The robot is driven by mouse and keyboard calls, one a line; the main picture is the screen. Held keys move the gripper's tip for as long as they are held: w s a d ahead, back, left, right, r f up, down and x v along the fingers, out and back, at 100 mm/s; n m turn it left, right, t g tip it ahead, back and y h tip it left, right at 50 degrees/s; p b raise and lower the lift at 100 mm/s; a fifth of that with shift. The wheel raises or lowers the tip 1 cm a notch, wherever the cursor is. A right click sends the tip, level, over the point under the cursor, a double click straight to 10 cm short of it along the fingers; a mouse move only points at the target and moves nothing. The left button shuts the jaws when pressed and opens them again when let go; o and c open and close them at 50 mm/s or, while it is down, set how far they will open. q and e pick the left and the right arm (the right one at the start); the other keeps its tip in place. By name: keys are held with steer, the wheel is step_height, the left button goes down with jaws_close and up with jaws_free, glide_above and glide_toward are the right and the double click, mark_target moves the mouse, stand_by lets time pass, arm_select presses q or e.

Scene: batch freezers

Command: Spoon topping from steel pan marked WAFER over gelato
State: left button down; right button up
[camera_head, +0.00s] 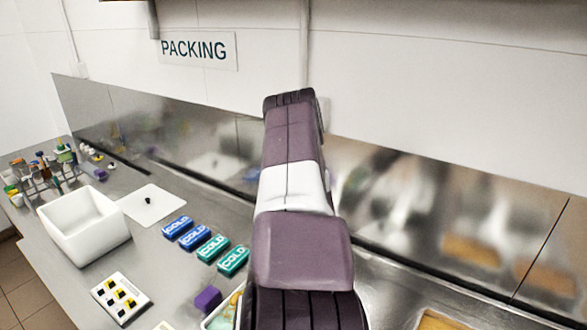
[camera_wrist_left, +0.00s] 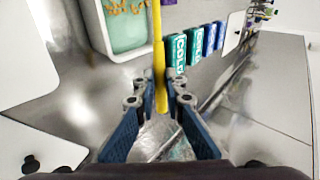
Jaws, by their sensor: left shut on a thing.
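My left gripper (camera_wrist_left: 160,98) is shut on a yellow handle (camera_wrist_left: 158,55) in the left wrist view. The handle runs up out of the picture, so its far end is hidden. A white tub of pale green gelato (camera_wrist_left: 125,33) lies just left of the handle, with orange-brown bits scattered on its surface. In the head view, only a corner of a tub (camera_head: 221,318) shows beside my large purple arm. A pan with yellow-orange contents (camera_head: 437,321) shows at the bottom edge; no WAFER marking is readable. My right gripper is not in view.
Blue and green COLD packs (camera_head: 209,248) lie in a row on the steel counter. A white bin (camera_head: 83,228), a white board (camera_head: 151,204), a tray of small dark and yellow pieces (camera_head: 121,299) and a purple block (camera_head: 207,299) are left of my arm. A steel backsplash stands behind.

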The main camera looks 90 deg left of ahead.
arm_select(q)
steer(key=g+y+b, duration=0.1)
steer(key=b, duration=0.3)
steer(key=f+g+y+b, duration=0.1)
steer(key=g+y+b, duration=0.1)
steer(key=b, duration=0.1)
steer(key=w+f+g+y+b, duration=0.1)
steer(key=g+b, duration=0.1)
steer(key=b, duration=0.2)
steer(key=shift+d+b, duration=0.3)
stand_by(1.3)
